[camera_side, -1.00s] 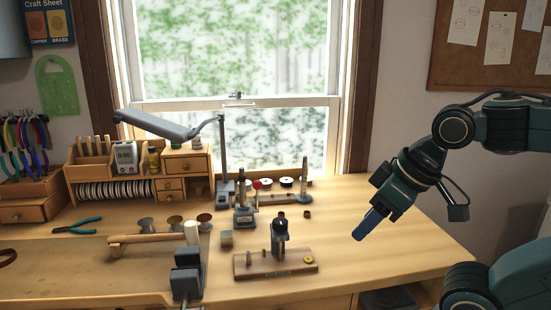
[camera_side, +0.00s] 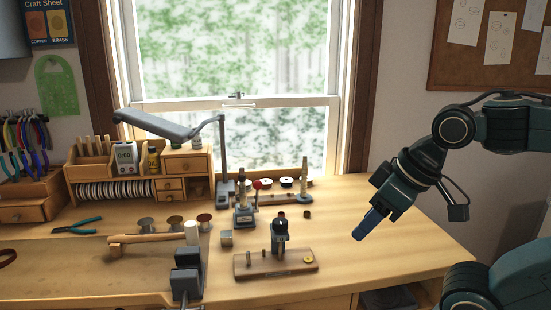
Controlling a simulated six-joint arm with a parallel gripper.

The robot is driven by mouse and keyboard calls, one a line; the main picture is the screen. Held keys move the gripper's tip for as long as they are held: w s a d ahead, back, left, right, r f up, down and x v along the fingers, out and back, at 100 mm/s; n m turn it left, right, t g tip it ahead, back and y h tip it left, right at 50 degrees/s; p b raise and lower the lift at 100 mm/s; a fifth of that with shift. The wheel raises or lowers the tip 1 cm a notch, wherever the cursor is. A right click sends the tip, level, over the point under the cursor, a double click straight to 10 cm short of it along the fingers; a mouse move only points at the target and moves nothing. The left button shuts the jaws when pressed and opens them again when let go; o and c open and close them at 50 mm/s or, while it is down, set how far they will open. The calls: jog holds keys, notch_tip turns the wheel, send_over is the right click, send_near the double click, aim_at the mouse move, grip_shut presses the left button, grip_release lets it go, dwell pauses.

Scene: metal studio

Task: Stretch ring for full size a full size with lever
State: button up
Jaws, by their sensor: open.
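A small upright grey device (camera_side: 243,212) with a tapered post and a red-knobbed lever (camera_side: 259,184) stands on the bench left of centre; it looks like the ring stretcher. A second dark upright tool (camera_side: 280,236) stands on a wooden base (camera_side: 262,268) in front of it. A small gold ring-like piece (camera_side: 308,260) lies at that base's right end. I cannot tell whether a ring sits on the post. My gripper (camera_side: 358,236), with blue fingers, hangs above the bench at the right, pointing down and left. It is open, empty and apart from all these things.
A mallet (camera_side: 150,238) and a grey vise (camera_side: 187,272) are at the front left. A small block (camera_side: 226,238), several spools, a tapered stick (camera_side: 304,180) and a lamp (camera_side: 222,150) stand around the tools. The bench's right side (camera_side: 410,240) is clear.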

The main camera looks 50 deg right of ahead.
jog(key=shift+w+r, duration=0.15)
jog(key=c, duration=0.7)
jog(key=shift+w+d+r, duration=0.15)
jog(key=shift+w+r, duration=0.1)
grip_shut()
jog(key=w+d+r+m+g, duration=0.1)
jog(key=w+d+r+m, duration=0.2)
jog(key=w, duration=0.7)
jog(key=w+d+r+m+g+h, duration=0.1)
jog(key=w+d+r+m, duration=0.2)
jog(key=w, duration=0.7)
jog(key=w+d+r+m+h, duration=0.1)
jog(key=w+d+r+m, duration=0.2)
jog(key=w, duration=0.7)
jog(key=shift+w+d+m+g, duration=0.35)
jog(key=shift+d+m, duration=0.25)
jog(key=shift+m, duration=0.5)
